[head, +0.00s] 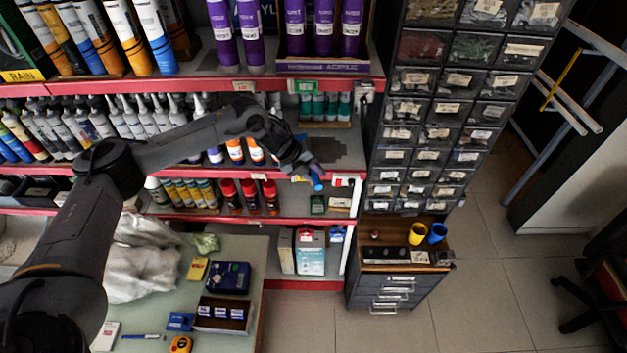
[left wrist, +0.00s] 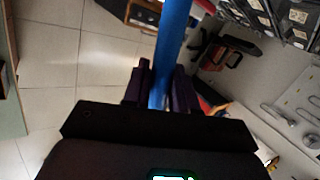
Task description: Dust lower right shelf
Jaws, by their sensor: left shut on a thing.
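My left gripper (head: 312,176) is at the right end of the shelving, in front of the lower right shelf (head: 312,204). It is shut on a blue rod-like handle, whose blue end (head: 318,186) shows just below the fingers. In the left wrist view the blue handle (left wrist: 172,45) stands between the two dark fingers (left wrist: 160,88). Behind the gripper a dark grey, ragged-edged patch (head: 345,150) shows on the shelf surface. I cannot tell whether it is dust. The working end of the tool is not clearly seen. My right gripper is not in view.
Red and dark bottles (head: 250,196) stand on the shelf left of the gripper. A drawer cabinet (head: 430,120) stands close on the right, with yellow and blue cups (head: 417,234) on a low unit. A cluttered table (head: 250,262) is below left. Tiled floor (head: 490,270) is clear.

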